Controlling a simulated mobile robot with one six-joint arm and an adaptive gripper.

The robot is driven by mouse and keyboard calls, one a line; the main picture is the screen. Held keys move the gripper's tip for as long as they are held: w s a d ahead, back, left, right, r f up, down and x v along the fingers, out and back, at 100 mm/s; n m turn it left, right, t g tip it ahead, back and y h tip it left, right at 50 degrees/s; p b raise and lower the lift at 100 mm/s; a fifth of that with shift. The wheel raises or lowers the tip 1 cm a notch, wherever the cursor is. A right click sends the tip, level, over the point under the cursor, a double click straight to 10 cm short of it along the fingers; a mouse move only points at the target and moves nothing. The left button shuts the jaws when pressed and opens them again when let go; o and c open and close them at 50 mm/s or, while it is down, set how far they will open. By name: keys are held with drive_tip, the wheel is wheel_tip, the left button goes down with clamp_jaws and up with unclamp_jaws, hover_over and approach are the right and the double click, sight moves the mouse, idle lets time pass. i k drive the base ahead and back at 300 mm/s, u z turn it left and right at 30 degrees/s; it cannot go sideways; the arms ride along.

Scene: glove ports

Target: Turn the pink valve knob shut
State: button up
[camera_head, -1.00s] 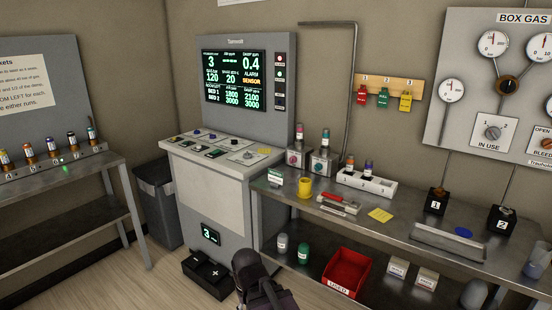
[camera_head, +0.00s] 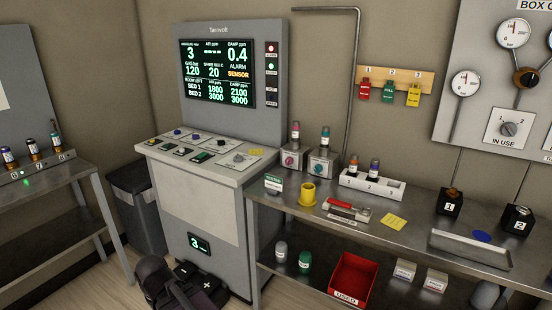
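The pink valve knob (camera_head: 290,159) is on the front of a small grey box at the back left of the steel bench. A bottle with a pinkish cap stands on top of that box. A similar box with a grey-green knob (camera_head: 320,168) stands just to its right. The knob is too small for me to read its turn position. The dark end of my arm, with my gripper (camera_head: 152,272), shows at the bottom, low in front of the console and well apart from the knob. Its fingers cannot be made out.
The console (camera_head: 197,208) stands left of the bench (camera_head: 400,238). A bent pipe (camera_head: 353,90) rises behind. A red bin (camera_head: 352,279) sits on the lower shelf.

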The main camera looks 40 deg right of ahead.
sight(289, 160)
drive_tip(key=z, duration=0.3)
drive_tip(key=i, duration=1.2)
drive_tip(key=z, duration=0.55)
